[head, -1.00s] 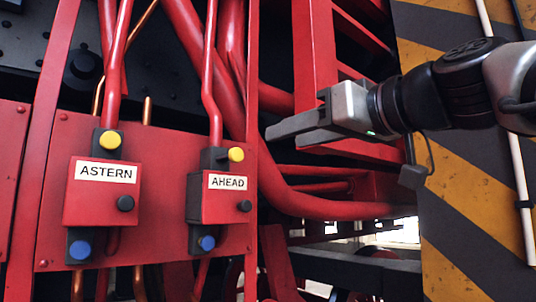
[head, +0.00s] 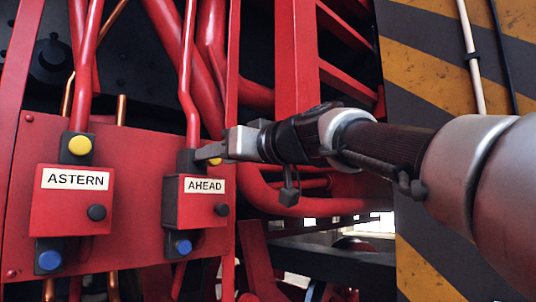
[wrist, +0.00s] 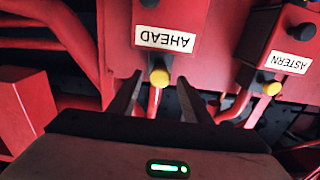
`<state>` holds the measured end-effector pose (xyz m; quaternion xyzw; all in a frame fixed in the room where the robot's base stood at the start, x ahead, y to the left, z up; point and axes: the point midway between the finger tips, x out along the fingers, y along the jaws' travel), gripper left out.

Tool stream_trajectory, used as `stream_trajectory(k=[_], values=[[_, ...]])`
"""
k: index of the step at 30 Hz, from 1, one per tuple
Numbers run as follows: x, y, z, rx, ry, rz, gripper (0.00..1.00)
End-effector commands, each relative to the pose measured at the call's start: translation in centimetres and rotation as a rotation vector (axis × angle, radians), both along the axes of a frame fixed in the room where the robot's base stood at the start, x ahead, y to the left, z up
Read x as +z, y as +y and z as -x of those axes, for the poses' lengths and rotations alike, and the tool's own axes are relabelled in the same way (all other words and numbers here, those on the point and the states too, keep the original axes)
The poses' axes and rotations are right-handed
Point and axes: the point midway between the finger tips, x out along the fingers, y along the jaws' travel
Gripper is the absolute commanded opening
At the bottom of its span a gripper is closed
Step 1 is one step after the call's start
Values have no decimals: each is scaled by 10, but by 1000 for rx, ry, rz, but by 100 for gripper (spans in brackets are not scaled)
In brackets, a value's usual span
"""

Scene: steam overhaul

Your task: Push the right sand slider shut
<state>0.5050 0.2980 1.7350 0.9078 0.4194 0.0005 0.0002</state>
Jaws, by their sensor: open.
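The right sand box (head: 200,212), a red box labelled AHEAD, hangs on the red panel. A black slide block (head: 186,162) with a yellow knob (head: 214,161) sits at its top. A blue knob (head: 184,247) sits on a black block at its bottom, and a black knob (head: 222,210) is on its face. My gripper (head: 205,153) is at the yellow knob and partly covers it. In the wrist view, turned upside down, the yellow knob (wrist: 159,74) shows between my open fingertips (wrist: 159,80). I cannot tell whether a finger touches it.
The similar ASTERN box (head: 72,205) stands to the left, with its own yellow (head: 80,146) and blue (head: 49,261) knobs. Red pipes (head: 190,60) run above and behind. A yellow-and-black striped panel (head: 430,60) stands on the right, behind my arm.

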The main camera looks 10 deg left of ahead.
Motion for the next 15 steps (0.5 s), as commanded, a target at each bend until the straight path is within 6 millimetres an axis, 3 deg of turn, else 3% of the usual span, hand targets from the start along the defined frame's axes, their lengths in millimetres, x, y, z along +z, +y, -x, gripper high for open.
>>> stream_trajectory(k=[5,12,15], values=[[0,0,0,0,0,0,43],[0,0,0,-1,0,0,2],[0,0,0,-1,0,0,0]])
